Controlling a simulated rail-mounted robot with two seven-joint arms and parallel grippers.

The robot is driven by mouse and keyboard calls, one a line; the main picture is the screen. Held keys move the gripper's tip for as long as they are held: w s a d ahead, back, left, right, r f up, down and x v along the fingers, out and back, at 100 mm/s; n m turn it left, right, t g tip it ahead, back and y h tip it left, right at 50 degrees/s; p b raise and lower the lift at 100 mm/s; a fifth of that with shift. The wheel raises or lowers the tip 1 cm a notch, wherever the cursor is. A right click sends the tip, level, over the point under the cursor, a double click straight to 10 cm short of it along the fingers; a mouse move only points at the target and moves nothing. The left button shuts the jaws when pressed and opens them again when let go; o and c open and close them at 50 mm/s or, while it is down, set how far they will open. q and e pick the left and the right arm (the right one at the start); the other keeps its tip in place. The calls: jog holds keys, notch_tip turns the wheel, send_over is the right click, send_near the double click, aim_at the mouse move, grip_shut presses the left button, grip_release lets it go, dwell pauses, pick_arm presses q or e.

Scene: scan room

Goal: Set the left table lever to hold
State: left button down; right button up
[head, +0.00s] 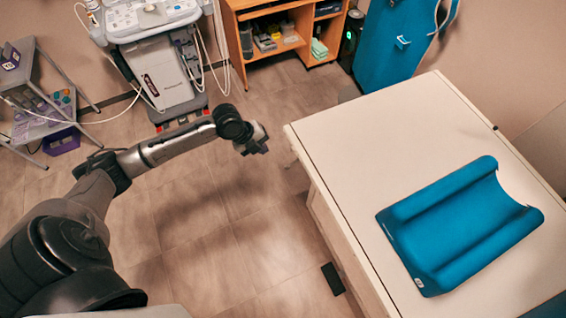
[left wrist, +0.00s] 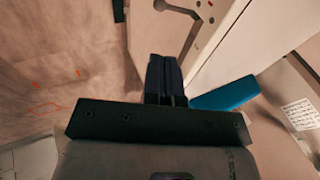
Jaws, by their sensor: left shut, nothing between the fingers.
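The white-topped table (head: 345,140) stands on the right in the head view. My right gripper is in neither view.
A blue cradle-shaped cushion (head: 460,225) lies on the table. A black pedal-like block (head: 333,279) is on the floor beside it. A scanner cart (head: 165,75), an orange shelf (head: 285,45) and a blue board (head: 395,45) stand at the back. Floor left of the table is clear.

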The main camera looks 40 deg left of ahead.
pick_arm(q)
jog(key=b, duration=0.2)
send_near(286, 166)
jog(key=x, duration=0.7)
jog(key=shift+w+d+f, duration=0.15)
jog(key=shift+f, duration=0.1)
